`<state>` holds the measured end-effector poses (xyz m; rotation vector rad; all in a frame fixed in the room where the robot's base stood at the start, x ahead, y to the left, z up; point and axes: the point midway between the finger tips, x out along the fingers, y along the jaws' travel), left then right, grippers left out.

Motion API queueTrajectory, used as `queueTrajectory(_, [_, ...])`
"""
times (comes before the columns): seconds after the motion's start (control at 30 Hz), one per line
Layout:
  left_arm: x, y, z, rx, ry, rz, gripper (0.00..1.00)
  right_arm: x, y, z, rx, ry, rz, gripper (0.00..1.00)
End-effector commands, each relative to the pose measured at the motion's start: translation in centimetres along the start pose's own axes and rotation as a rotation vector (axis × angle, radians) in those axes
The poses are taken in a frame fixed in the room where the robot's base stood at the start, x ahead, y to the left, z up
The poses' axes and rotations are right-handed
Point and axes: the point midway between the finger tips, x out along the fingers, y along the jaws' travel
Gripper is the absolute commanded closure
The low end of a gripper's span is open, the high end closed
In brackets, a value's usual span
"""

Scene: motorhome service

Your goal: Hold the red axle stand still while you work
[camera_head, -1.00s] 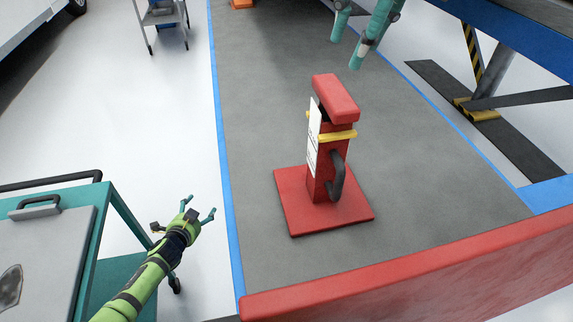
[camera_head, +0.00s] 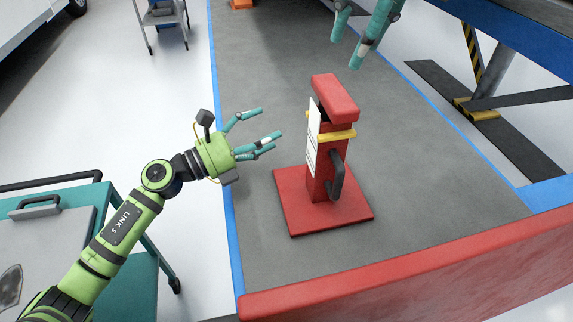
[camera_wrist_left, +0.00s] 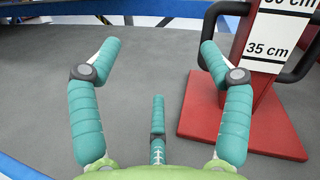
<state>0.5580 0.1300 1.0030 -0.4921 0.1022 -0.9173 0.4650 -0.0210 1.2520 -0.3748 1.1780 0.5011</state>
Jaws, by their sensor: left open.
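The red axle stand (camera_head: 318,180) stands upright on its square red base plate on the grey floor mat. It has a red top block, a yellow band, a white scale label and a dark handle on its right side. My left gripper (camera_head: 262,131) is open and empty to the left of the stand, apart from it, fingers pointing towards it. In the left wrist view, my open gripper's fingers (camera_wrist_left: 152,68) show in front, with the axle stand (camera_wrist_left: 238,98) to the right, its label and dark handles partly cut off.
A red beam (camera_head: 420,258) crosses the front of the mat. A teal cart (camera_head: 140,270) stands at lower left. The grey mat (camera_head: 265,60) is clear around the stand.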

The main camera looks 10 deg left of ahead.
Motion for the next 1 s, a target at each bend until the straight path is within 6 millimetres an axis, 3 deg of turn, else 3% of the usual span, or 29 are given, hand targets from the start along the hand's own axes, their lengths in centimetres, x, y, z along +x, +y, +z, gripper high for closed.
queueTrajectory(0.1, [0.3,-4.3,-2.6,0.216,0.097,-0.117,0.22,0.0,0.0,0.0,0.0,0.0,0.0,0.61])
queueTrajectory(0.3, [0.2,-7.7,-5.1,0.425,0.174,-0.228,0.22,0.0,0.0,0.0,0.0,0.0,0.0,0.61])
queueTrajectory(0.47, [1.3,-8.4,-5.7,0.456,0.184,-0.246,0.22,0.0,0.0,0.0,0.0,0.0,0.0,0.61])
queueTrajectory(0.8, [5.8,-9.2,-6.7,0.451,0.183,-0.243,0.22,0.0,0.0,0.0,0.0,0.0,0.0,0.61])
queueTrajectory(1.0, [6.8,-9.4,-6.9,0.451,0.183,-0.241,0.22,0.0,0.0,0.0,0.0,0.0,0.0,0.61])
